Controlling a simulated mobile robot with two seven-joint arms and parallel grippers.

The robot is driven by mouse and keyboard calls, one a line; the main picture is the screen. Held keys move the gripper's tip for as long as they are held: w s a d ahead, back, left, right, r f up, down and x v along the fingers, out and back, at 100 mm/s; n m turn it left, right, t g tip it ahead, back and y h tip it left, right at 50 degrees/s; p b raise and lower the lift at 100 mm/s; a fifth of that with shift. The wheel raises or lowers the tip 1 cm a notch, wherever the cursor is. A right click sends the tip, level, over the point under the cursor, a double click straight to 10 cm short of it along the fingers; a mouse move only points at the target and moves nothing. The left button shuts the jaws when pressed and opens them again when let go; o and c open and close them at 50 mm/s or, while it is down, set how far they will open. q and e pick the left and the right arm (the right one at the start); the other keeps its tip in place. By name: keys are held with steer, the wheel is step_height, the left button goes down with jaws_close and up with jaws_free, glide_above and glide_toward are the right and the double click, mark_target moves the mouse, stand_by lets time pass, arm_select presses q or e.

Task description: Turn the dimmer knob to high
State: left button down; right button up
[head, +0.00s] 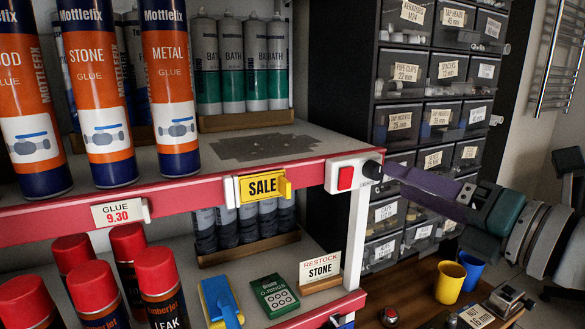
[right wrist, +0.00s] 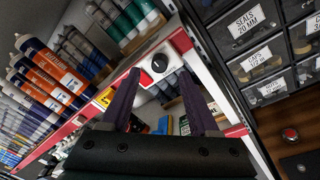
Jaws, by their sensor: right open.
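The dimmer knob (head: 372,169) is a small black round knob on a white box at the right end of the red shelf edge. It also shows in the right wrist view (right wrist: 158,63), with a light pointer line on its face; its scale is too small to read. A red switch (head: 345,178) sits just left of it. My right gripper (head: 388,171) comes in from the right with its purple fingers close to the knob. In the right wrist view its fingers are spread apart, with the knob ahead between the tips. I cannot tell whether they touch it. My left gripper is out of view.
Glue tubes (head: 96,95) stand on the upper shelf. A yellow SALE tag (head: 262,187) sticks out left of the switch. Spray cans (head: 160,285) stand below. A drawer cabinet (head: 430,90) rises behind my right gripper. Yellow (head: 450,282) and blue cups (head: 472,270) stand below it.

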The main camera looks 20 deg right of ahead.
mark_target(380, 173)
steer(key=shift+w+a, duration=0.2)
steer(key=shift+w, duration=0.75)
steer(key=shift+w+a, duration=0.2)
steer(key=shift+w, duration=0.7)
steer(key=shift+c, duration=0.4)
jaws_close()
